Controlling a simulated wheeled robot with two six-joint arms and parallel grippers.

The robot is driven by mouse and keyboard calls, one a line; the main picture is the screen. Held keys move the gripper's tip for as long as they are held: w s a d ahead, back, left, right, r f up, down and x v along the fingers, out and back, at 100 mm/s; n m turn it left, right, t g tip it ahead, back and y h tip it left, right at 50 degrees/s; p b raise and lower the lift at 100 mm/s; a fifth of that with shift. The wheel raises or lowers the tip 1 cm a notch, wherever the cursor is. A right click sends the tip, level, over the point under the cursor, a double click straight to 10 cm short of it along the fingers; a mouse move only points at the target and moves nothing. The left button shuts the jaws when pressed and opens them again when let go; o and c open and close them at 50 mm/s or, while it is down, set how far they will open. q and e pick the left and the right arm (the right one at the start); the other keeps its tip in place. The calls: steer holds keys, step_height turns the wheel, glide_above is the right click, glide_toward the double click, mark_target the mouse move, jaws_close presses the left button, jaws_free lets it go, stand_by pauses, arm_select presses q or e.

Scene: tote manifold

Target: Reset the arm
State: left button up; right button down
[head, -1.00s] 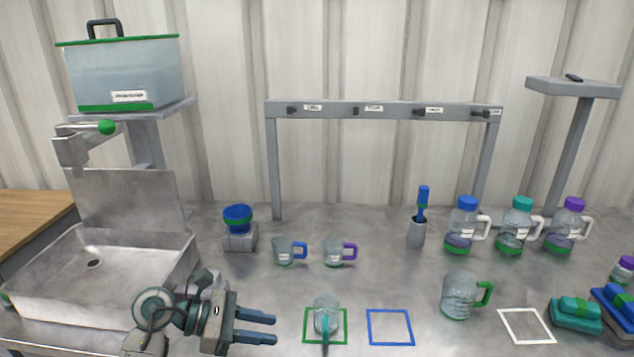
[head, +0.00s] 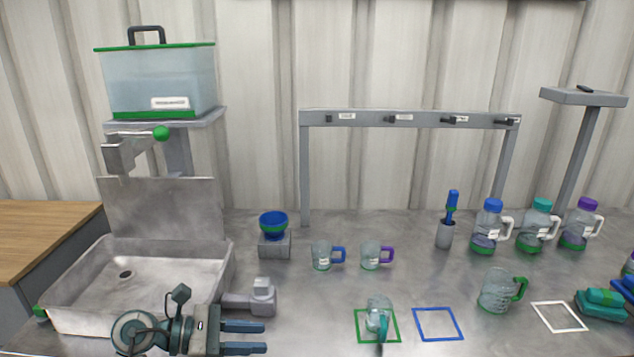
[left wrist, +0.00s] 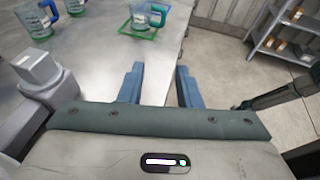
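My left gripper (head: 244,338) is at the bottom left of the head view, in front of the sink. Its two blue fingers are apart with nothing between them. In the left wrist view the open fingers (left wrist: 158,88) point at the table edge and the floor beyond. A clear cup with a teal handle (head: 378,312) sits in the green square outline (head: 391,341), to the right of the gripper and apart from it. It also shows in the left wrist view (left wrist: 148,18). My right gripper is not in view.
A steel sink (head: 230,272) is at the left under a clear tank (head: 160,82). Cups with a blue handle (head: 321,257) and a purple handle (head: 371,256) stand mid-table. A larger green-handled jug (head: 496,291) and several bottles are at the right. The blue square outline (head: 438,324) is empty.

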arm_select(q)
step_height(320, 180, up, 8)
steer(key=n+t+h, duration=0.4)
steer(key=n+t, duration=0.4)
steer(key=a+r+n+t+y, duration=0.2)
steer(key=a+n+t+y, duration=0.55)
steer(key=n+t, duration=0.55)
steer(key=s+a+f+n+g+y, duration=0.2)
steer(key=a+f+n+g+y, duration=0.2)
steer(key=a+f+n+y, duration=0.5)
steer(key=s+a+f+n+g+y, duration=0.3)
steer(key=n+y, duration=0.4)
steer(key=n, duration=0.6)
steer(key=s+d+f+n+g+h, duration=0.2)
steer(key=s+d+f+n+g, duration=0.15)
steer(key=s+f+g, duration=0.5)
steer(key=s+d+f+n+g+h, duration=0.2)
steer(key=s+f+n+g, duration=0.25)
steer(key=s+f, duration=0.6)
steer(key=a+f+g, duration=0.2)
steer(key=a+f, duration=0.1)
steer(key=f, duration=2.5)
steer(key=s+a+f+g, duration=0.1)
steer(key=s+f, duration=1.5)
steer(key=f, duration=0.2)
steer(key=shift+s+a+f, duration=0.2)
steer(key=shift+f, duration=0.2)
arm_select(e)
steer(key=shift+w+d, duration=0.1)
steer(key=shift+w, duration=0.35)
